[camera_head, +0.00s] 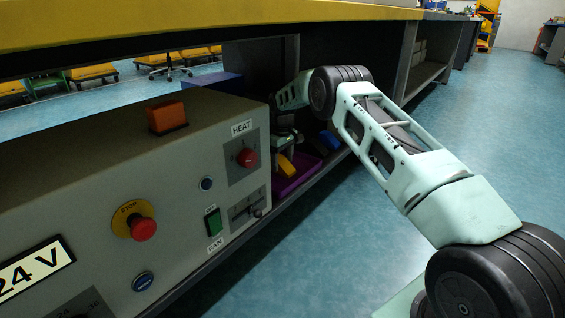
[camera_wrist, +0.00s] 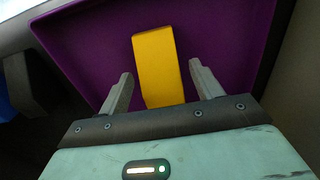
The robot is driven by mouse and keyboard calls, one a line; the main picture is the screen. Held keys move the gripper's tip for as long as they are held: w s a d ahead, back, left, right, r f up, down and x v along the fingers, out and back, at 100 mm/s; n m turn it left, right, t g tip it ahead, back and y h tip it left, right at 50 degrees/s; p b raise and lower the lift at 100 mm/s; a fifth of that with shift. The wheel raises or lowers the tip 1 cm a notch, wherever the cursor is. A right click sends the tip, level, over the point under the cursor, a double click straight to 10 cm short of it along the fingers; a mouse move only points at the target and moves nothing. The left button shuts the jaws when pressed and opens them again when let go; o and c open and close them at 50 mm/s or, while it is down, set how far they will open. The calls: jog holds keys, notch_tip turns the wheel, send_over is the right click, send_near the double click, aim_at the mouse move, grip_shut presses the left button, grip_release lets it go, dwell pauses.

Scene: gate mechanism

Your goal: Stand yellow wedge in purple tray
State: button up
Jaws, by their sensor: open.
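The yellow wedge (camera_head: 286,166) shows in the head view just below my gripper (camera_head: 286,146), low on the shelf under the bench. In the wrist view the wedge (camera_wrist: 157,62) is a yellow block over the purple tray (camera_wrist: 88,45). My gripper (camera_wrist: 160,76) is open, with one finger on each side of the wedge and a visible gap on both sides. The tray (camera_head: 291,190) also shows in the head view, partly hidden by the grey control box. I cannot tell whether the wedge stands or lies, or exactly how it touches the tray.
The grey control box (camera_head: 120,190) with knobs and buttons stands close left of the tray. The yellow bench top (camera_head: 200,22) is overhead. A blue item (camera_head: 329,139) lies right of the tray, and a blue box (camera_head: 215,80) stands behind the control box. Open floor lies right.

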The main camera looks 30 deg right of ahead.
aim_at(282, 160)
notch_tip(282, 160, up, 6)
jog(key=p, duration=0.3)
jog(key=shift+f, duration=0.1)
